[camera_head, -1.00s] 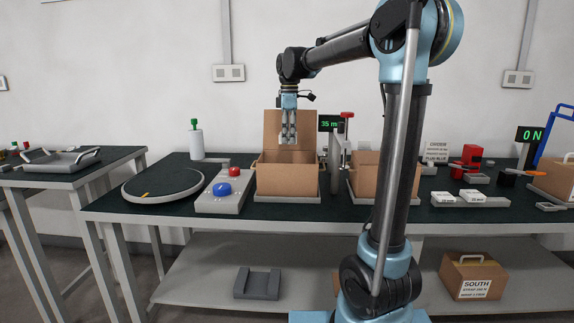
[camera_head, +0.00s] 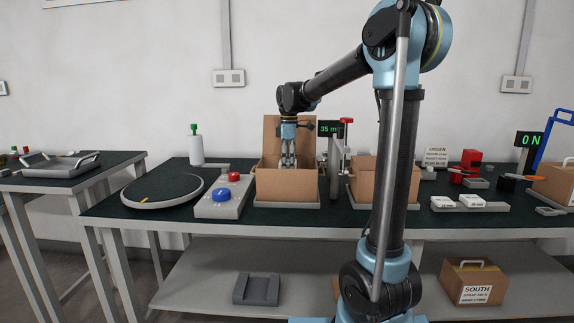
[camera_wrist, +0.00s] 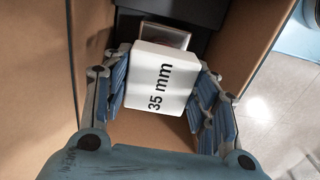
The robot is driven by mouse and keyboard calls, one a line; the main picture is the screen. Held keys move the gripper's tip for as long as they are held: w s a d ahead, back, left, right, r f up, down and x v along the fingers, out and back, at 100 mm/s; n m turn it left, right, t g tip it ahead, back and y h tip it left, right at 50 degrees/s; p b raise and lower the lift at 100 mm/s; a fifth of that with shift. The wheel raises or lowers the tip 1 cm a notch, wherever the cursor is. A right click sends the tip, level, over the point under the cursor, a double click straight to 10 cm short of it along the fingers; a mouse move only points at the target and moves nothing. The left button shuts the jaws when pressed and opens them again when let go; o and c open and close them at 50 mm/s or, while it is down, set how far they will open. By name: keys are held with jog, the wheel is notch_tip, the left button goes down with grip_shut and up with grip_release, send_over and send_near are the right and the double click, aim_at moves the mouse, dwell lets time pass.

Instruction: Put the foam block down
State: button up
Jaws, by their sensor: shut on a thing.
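The foam block (camera_wrist: 157,80) is white and marked "35 mm" in the wrist view. My gripper (camera_wrist: 160,98) has its blue-padded fingers on both sides of the block and is shut on it. In the head view my gripper (camera_head: 288,160) points down into the open cardboard box (camera_head: 288,186), with its fingertips at about the rim. The block is hidden in the head view. In the wrist view the box's brown walls (camera_wrist: 258,35) stand on both sides, and a dark thing with a light metallic patch lies beyond the block.
A gauge post with a green "35 m" display (camera_head: 329,128) stands just right of the box. A second cardboard box (camera_head: 363,185) is farther right. A control box with red and blue buttons (camera_head: 222,200) and a round turntable (camera_head: 162,190) are to the left.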

jog(key=shift+f, duration=0.15)
jog(key=o, duration=0.7)
jog(key=shift+o, duration=0.2)
notch_tip(320, 180, up, 12)
jog(key=shift+r, duration=0.2)
